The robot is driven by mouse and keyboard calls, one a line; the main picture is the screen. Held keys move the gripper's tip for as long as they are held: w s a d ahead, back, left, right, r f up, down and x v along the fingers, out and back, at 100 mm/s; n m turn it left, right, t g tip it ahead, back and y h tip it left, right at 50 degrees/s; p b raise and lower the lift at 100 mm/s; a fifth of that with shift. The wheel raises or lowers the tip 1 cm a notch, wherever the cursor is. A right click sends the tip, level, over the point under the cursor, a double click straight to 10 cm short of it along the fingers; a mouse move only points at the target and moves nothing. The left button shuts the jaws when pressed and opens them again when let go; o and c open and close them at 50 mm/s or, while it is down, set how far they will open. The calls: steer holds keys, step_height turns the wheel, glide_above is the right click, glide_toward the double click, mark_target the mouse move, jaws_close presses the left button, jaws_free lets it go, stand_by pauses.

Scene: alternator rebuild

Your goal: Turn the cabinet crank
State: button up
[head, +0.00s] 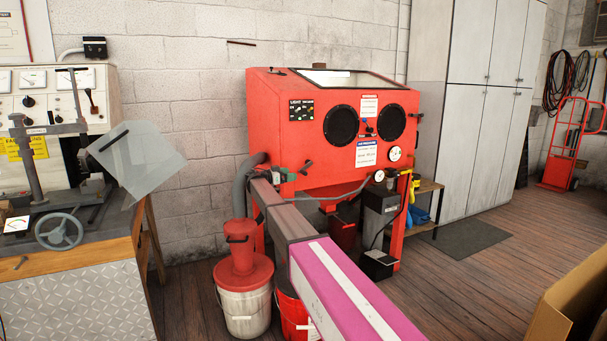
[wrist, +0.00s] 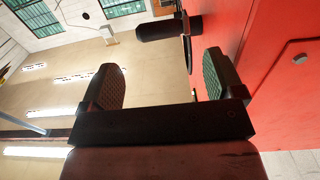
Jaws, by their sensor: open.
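The red blast cabinet (head: 290,140) stands against the wall in the head view. The crank's black handle (head: 306,167) sticks out low on the cabinet's front left. My gripper (head: 282,177) is at the cabinet's lower left front, close to the handle. In the wrist view my gripper (wrist: 162,62) is open and empty. The handle lies just beyond the fingertips, apart from them.
A grey hose (head: 241,188) and a red-lidded bucket (head: 243,290) stand left of my arm. A workbench (head: 70,265) with a clear shield (head: 140,160) is at the left. A tall grey cabinet (head: 480,120) stands at the right.

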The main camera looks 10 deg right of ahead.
mark_target(302, 173)
steer(key=x, duration=0.8)
steer(key=shift+d, duration=0.1)
steer(key=shift+f, duration=0.1)
steer(key=c, duration=1.1)
